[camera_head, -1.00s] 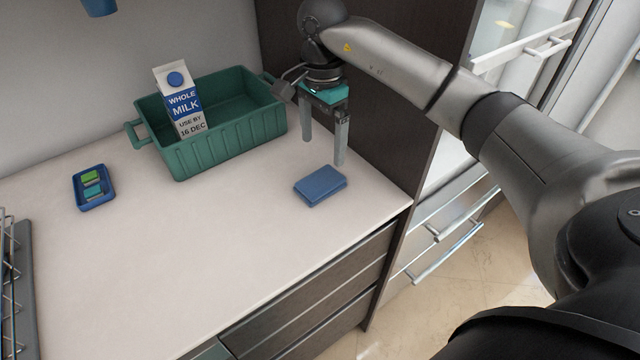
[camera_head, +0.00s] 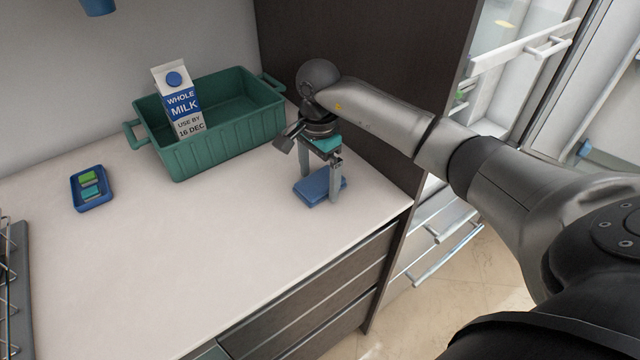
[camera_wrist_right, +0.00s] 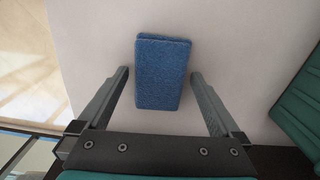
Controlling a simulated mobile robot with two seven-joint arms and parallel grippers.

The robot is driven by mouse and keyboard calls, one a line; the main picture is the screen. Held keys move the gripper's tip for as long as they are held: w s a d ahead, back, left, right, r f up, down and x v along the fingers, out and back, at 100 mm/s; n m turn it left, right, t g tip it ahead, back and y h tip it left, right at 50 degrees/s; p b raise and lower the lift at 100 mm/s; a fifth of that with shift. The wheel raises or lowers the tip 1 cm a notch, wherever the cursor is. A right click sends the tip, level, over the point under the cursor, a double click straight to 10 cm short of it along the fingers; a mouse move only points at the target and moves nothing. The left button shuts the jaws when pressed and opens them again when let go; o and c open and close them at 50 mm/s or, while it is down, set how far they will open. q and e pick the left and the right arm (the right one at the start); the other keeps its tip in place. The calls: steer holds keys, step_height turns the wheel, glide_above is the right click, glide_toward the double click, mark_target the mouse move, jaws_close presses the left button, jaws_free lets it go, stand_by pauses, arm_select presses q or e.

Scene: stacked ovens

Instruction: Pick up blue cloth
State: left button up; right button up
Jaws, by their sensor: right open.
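The blue cloth (camera_head: 314,188) is a folded rectangle lying flat on the counter near its right end. It also shows in the right wrist view (camera_wrist_right: 162,72), between and slightly beyond the fingertips. My right gripper (camera_head: 320,188) is open and points down at the cloth, with one finger on each side of it. In the right wrist view the right gripper's fingers (camera_wrist_right: 160,76) stand apart, with a gap between each finger and the cloth. I cannot tell how high the fingertips are above the counter. My left gripper is not in view.
A green basket (camera_head: 222,150) holding a milk carton (camera_head: 181,100) stands behind and left of the gripper. A blue tray (camera_head: 91,203) with small sponges lies further left. A dark cabinet side (camera_head: 385,60) rises close on the right. The front middle of the counter (camera_head: 170,270) is clear.

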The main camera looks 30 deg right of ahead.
mark_target(319, 181)
steer(key=c, duration=1.2)
steer(key=shift+r+p, duration=1.55)
steer(key=shift+r, duration=8.5)
